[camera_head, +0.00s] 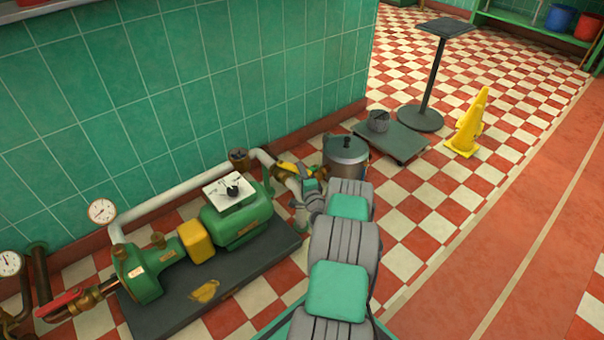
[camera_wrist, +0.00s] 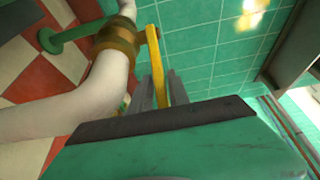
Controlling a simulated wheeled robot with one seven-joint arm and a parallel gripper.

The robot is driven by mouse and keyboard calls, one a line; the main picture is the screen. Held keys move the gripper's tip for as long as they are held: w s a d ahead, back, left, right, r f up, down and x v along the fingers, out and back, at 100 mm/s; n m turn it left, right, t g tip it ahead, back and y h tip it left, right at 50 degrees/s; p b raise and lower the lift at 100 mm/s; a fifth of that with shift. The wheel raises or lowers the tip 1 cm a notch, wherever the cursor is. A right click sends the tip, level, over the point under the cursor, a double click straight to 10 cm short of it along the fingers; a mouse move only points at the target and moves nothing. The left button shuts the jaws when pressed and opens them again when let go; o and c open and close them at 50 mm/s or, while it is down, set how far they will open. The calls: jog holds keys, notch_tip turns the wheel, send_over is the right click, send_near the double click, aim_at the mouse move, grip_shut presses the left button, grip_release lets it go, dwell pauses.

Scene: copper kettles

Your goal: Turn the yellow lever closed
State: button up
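The yellow lever (camera_head: 289,167) sits on the brass valve of the white pipe, behind the green pump motor. In the wrist view the lever (camera_wrist: 154,50) runs from the brass collar (camera_wrist: 118,40) down between the two grey fingers of my gripper (camera_wrist: 162,92). In the head view my gripper (camera_head: 310,187) is at the valve, close to the lever, and my arm hides part of it. The lever's lower end is hidden behind the gripper body. I cannot tell whether the fingers press on the lever or stand apart from it.
The pump motor (camera_head: 236,215) on its dark base stands left of my arm. A metal pot (camera_head: 346,160) stands just beyond my gripper. The tiled wall (camera_head: 200,90) is close behind the pipe. A red lever (camera_head: 60,303) is at the far left.

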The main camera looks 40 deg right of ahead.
jog(key=p+v, duration=0.2)
jog(key=v, duration=0.5)
jog(key=shift+s+a+p, duration=0.15)
jog(key=shift+s+p, duration=0.2)
jog(key=shift+c, duration=0.3)
